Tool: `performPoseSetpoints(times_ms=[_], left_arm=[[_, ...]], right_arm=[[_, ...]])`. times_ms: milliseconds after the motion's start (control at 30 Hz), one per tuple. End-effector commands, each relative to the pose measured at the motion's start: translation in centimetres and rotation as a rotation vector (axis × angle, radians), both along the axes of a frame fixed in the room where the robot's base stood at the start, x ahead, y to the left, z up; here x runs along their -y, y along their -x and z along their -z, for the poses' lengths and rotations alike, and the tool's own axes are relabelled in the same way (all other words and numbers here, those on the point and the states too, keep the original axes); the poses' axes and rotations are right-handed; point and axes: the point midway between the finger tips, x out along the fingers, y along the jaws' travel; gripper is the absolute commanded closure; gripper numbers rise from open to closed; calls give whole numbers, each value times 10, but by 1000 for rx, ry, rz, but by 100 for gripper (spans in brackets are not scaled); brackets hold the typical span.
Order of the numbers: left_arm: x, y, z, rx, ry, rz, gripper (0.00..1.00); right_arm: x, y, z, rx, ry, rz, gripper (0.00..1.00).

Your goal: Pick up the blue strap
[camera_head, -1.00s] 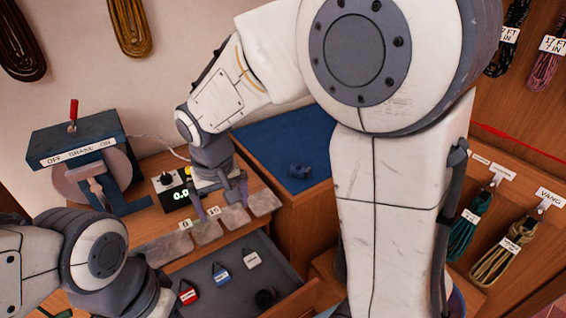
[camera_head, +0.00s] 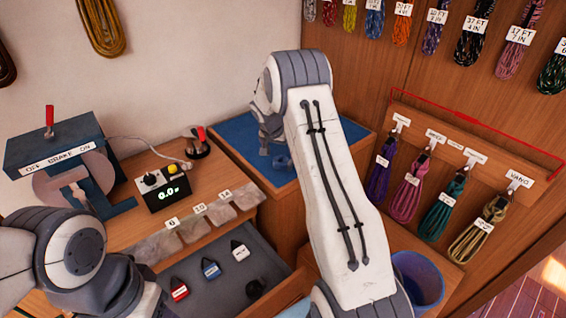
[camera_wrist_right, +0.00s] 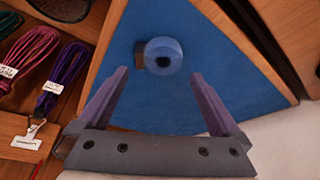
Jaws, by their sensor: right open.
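The blue strap (camera_wrist_right: 163,56) is a rolled blue coil with a dark centre. It lies on the blue mat (camera_wrist_right: 165,110) in the right wrist view, just beyond and between my fingertips. In the head view the strap (camera_head: 283,161) shows partly beside my right gripper (camera_head: 268,147), which hangs over the mat (camera_head: 235,132). My right gripper (camera_wrist_right: 160,76) is open with nothing between its fingers. The strap appears clear of both fingers; the height gap is hard to judge. My left arm is at lower left, its gripper out of sight.
An open drawer (camera_head: 215,285) below holds red, blue and white tagged items and a dark round one. Coiled lines (camera_head: 440,210) hang at right above a blue bin (camera_head: 417,278).

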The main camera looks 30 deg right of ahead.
Motion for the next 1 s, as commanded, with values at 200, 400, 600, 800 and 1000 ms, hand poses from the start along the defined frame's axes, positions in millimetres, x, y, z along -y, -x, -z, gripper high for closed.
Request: performPoseSetpoints(times_ms=[200, 400, 600, 800, 1000], left_arm=[[0, 0, -18, 0, 0, 0, 50], [0, 0, -21, 0, 0, 0, 50], [0, 0, -20, 0, 0, 0, 50], [0, 0, -20, 0, 0, 0, 50], [0, 0, -20, 0, 0, 0, 50]], right_arm=[[10, -4, 28, -4, -2, 0, 0], [15, -9, 44, -1, -1, -1, 0], [15, -9, 45, -1, -1, -1, 0], [15, -9, 44, 0, 0, -1, 66], [15, -9, 44, 0, 0, -1, 67]])
